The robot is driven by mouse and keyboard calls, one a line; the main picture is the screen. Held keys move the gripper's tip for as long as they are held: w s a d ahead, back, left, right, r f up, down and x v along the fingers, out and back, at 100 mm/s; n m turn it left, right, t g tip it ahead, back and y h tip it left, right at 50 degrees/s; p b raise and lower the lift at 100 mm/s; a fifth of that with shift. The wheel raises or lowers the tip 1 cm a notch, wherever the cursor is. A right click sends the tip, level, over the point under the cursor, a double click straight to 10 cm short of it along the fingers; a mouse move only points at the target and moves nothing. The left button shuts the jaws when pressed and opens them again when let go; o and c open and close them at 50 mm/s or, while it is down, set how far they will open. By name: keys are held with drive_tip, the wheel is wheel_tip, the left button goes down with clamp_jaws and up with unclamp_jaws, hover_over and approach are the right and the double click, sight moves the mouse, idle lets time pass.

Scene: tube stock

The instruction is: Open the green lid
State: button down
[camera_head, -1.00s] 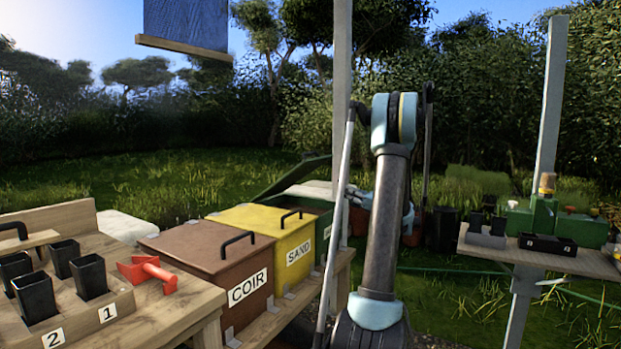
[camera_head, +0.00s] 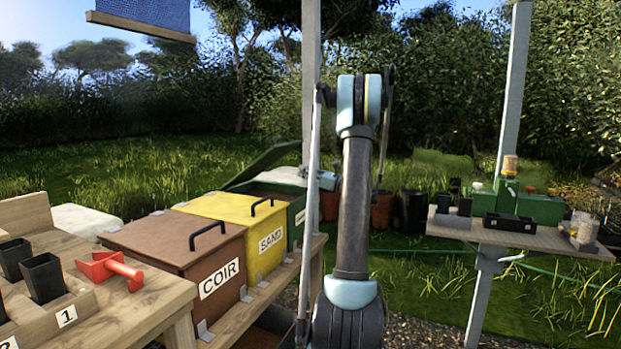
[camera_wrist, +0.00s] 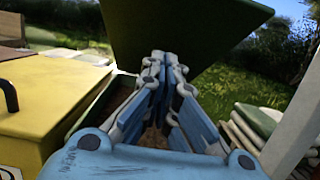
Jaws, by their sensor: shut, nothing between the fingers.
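The green lid (camera_head: 262,164) stands raised and tilted over the green bin (camera_head: 296,220), beyond the yellow bin. Brown fill shows in the bin's opening. In the wrist view the lid (camera_wrist: 185,28) is a dark green slab across the top, beyond my fingers. My gripper (camera_wrist: 166,60) is shut and empty, its fingers together and pointing toward the lid's underside. I cannot tell whether the fingertips touch the lid.
The yellow SAND bin (camera_head: 232,210) and brown COIR bin (camera_head: 170,244) are shut, with black handles. A grey post (camera_head: 311,70) stands close to my arm. A red scoop (camera_head: 110,268) lies on the left bench. A shelf (camera_head: 520,238) with small items is at right.

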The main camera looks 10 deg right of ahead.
drive_tip(key=w+a+r, duration=0.3)
drive_tip(key=a+r, duration=0.1)
drive_tip(key=a, duration=0.1)
drive_tip(key=shift+w+a+r, duration=0.2)
drive_tip(key=shift+w, duration=0.2)
